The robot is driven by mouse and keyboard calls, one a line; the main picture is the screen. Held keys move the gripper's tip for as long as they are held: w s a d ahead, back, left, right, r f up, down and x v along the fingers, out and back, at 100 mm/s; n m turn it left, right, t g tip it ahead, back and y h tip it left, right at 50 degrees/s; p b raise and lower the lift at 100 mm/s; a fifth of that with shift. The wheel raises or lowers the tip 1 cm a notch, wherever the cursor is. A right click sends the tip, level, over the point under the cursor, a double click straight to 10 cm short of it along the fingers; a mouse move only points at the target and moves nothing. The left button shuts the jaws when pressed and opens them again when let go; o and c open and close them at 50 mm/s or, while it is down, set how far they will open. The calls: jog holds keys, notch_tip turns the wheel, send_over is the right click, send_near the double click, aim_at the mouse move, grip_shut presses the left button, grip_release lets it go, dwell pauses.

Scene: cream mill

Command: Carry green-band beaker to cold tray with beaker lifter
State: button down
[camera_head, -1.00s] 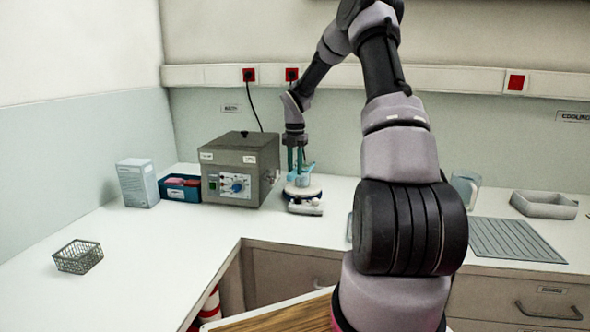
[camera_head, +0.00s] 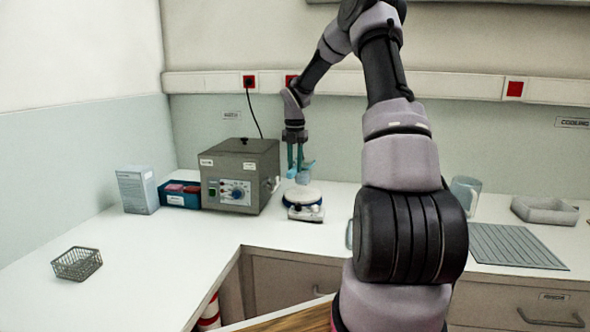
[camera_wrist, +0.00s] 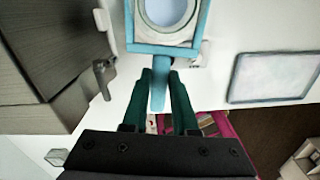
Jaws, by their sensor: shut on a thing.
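My gripper (camera_head: 297,166) is shut on the blue handle of the beaker lifter (camera_wrist: 158,92), between its green fingers. The lifter's square frame (camera_wrist: 130,25) surrounds a round, pale-rimmed vessel (camera_wrist: 168,12), apparently the beaker; its band colour cannot be made out. In the head view, the lifter (camera_head: 307,164) is small and raised over the back of the round-topped stirrer (camera_head: 303,199). A pale, blue-rimmed rectangular tray (camera_wrist: 275,78) lies on the right in the wrist view, possibly the cold tray. Only an edge near my arm, perhaps that tray's (camera_head: 349,234), shows in the head view.
A grey heating box (camera_head: 240,175) stands just left of the stirrer. A blue bin (camera_head: 180,195), a carton (camera_head: 137,190) and a wire basket (camera_head: 77,263) are farther left. A glass jug (camera_head: 465,190), a grey tray (camera_head: 545,210) and a ribbed mat (camera_head: 515,246) are right.

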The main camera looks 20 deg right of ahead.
jog(key=shift+r, duration=2.05)
